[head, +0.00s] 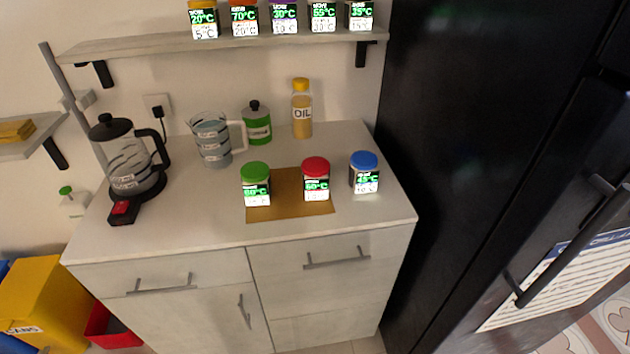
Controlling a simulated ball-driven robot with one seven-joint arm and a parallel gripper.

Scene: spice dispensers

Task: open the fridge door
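A tall black fridge (450,130) fills the right side of the head view. Its broad side panel faces the counter, and its front is seen at a steep angle at the far right. A long dark bar handle (570,248) runs along the front, standing off the door on short mounts. A white printed sheet with a blue band (545,290) shows beside the handle. The upper part of the fridge is cut off by the picture edge. The door looks closed, as far as this angle shows. My gripper is not in view.
A white counter (200,240) stands left of the fridge, holding spice jars, a kettle (130,165), a jug (212,140) and an oil bottle (302,110). A shelf (220,45) hangs above. Yellow (45,300) and red bins stand at lower left. A patterned surface (590,325) shows at lower right.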

